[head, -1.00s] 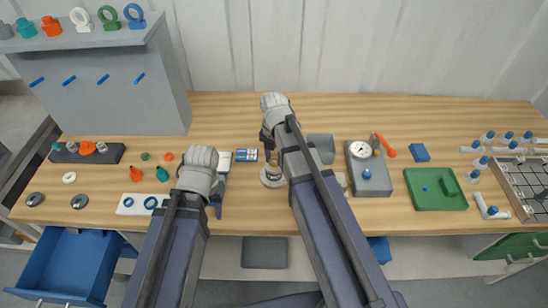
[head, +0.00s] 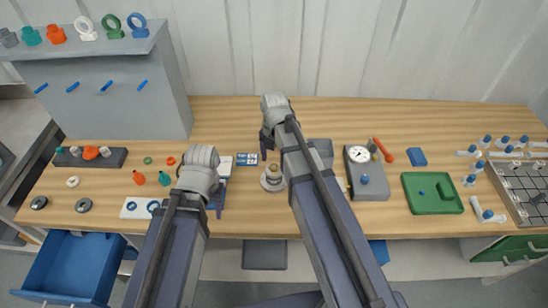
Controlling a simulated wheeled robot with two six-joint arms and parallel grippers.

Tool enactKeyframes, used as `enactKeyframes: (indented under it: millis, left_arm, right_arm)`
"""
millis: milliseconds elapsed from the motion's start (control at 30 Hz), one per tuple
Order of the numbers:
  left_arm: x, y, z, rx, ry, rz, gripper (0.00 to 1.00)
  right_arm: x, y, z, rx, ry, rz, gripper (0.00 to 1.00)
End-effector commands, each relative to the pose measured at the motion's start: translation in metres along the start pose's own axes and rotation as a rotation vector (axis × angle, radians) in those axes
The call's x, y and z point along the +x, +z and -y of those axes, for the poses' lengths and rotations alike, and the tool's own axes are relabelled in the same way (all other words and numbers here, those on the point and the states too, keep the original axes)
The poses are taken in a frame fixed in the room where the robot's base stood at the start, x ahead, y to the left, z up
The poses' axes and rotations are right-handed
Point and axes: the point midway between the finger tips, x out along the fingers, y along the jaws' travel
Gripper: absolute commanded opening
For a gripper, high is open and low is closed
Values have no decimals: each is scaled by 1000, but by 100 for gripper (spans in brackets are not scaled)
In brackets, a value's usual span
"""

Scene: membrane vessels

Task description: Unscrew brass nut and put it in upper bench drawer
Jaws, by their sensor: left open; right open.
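A small vessel (head: 272,184) stands upright on a round pale base near the bench's middle, with a brownish, brass-looking top (head: 273,170) that may be the nut. My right gripper (head: 267,148) is open just behind and above the vessel, apart from it and partly hidden by its own arm. My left gripper (head: 219,203) is open to the left of the vessel, mostly hidden by its wrist. An open blue drawer (head: 68,268) sticks out under the bench at the lower left and looks empty. I cannot tell from the picture whether it is the upper one.
A gauge block (head: 366,183) and a green tray (head: 433,193) lie right of my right arm. A grey shelf (head: 120,100) with rings stands at the back left. Small coloured parts and a white plate (head: 139,207) lie on the left. A green drawer front (head: 515,248) shows at the right.

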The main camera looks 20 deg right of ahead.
Motion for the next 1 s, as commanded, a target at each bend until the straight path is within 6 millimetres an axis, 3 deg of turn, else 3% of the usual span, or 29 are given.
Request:
enactKeyframes:
  millis: [33,200,333,433,1000]
  left_arm:
    - [-15,1,1,0,0,0,47]
    - [-19,1,2,0,0,0,47]
    - [-17,1,2,0,0,0,47]
    - [-17,1,2,0,0,0,47]
    - [-11,1,1,1,0,0,47]
  right_arm:
    - [-15,0,0,0,0,0,73]
    - [-20,0,0,0,0,0,73]
    - [-18,0,0,27,0,0,86]
    - [-17,0,0,141,0,0,98]
    - [-11,0,0,1556,0,0,100]
